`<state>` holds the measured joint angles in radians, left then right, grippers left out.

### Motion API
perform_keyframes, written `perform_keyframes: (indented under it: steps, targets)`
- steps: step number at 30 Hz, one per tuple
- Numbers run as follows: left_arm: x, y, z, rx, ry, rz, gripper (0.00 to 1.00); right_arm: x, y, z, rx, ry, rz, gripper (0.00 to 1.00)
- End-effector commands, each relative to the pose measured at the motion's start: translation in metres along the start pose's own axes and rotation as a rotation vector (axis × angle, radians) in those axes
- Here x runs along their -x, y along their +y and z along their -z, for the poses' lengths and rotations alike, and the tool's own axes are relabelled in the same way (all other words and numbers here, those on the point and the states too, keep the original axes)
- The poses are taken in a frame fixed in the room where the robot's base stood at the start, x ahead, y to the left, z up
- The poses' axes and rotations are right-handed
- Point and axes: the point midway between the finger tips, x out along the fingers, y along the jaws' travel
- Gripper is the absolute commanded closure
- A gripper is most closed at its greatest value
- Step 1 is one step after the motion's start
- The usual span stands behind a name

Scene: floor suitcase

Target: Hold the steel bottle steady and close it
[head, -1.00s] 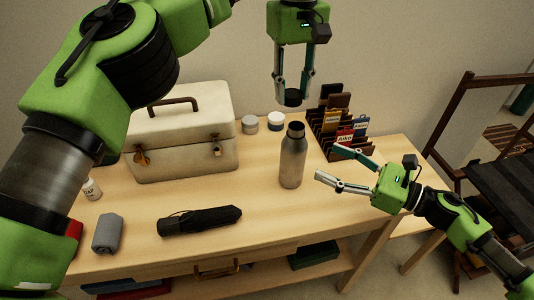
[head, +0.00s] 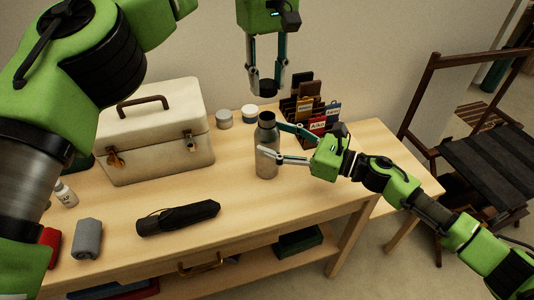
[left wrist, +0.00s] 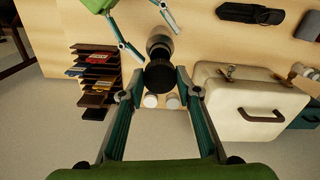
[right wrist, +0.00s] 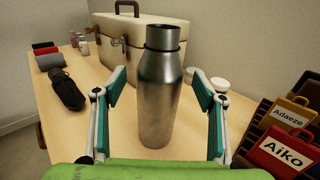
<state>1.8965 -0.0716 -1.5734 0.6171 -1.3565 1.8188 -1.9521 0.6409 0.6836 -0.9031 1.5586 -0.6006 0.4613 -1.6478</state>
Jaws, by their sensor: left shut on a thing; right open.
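The steel bottle (head: 266,148) stands upright and open on the wooden table. My left gripper (head: 266,88) is shut on a round black cap (head: 268,88) and holds it above the bottle's mouth, apart from it. In the left wrist view the cap (left wrist: 160,78) sits between the fingertips, with the bottle (left wrist: 160,42) partly hidden beyond it. My right gripper (head: 268,142) is open at the bottle, from the right. In the right wrist view the bottle (right wrist: 160,95) stands between the spread fingers, with gaps on both sides.
A cream metal case (head: 155,135) stands left of the bottle. A card rack (head: 305,112) with name tags is behind my right gripper. Two small jars (head: 224,119) stand at the back. A black umbrella (head: 178,217) and grey roll (head: 87,238) lie in front. The table's right end (head: 400,185) is clear.

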Motion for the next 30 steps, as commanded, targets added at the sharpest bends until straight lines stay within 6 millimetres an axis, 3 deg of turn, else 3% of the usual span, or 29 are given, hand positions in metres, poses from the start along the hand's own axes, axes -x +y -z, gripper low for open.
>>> perform_keyframes:
  steps: [6,17,24,30]
  targets:
    - [0.000,0.000,0.000,0.000,0.000,0.000,0.76,-0.022,0.000,0.000,-0.001,-0.001,0.000,0.36]
    - [0.000,0.000,0.000,0.000,0.000,0.000,0.76,-0.025,0.000,0.000,-0.001,0.000,0.001,0.36]
    - [0.000,0.000,0.000,0.000,0.000,0.000,0.76,-0.025,0.000,0.000,-0.001,0.000,0.001,0.95]
    - [-0.015,-0.001,0.000,0.000,-0.003,0.003,0.76,-0.025,0.000,0.001,-0.001,0.000,0.001,0.95]
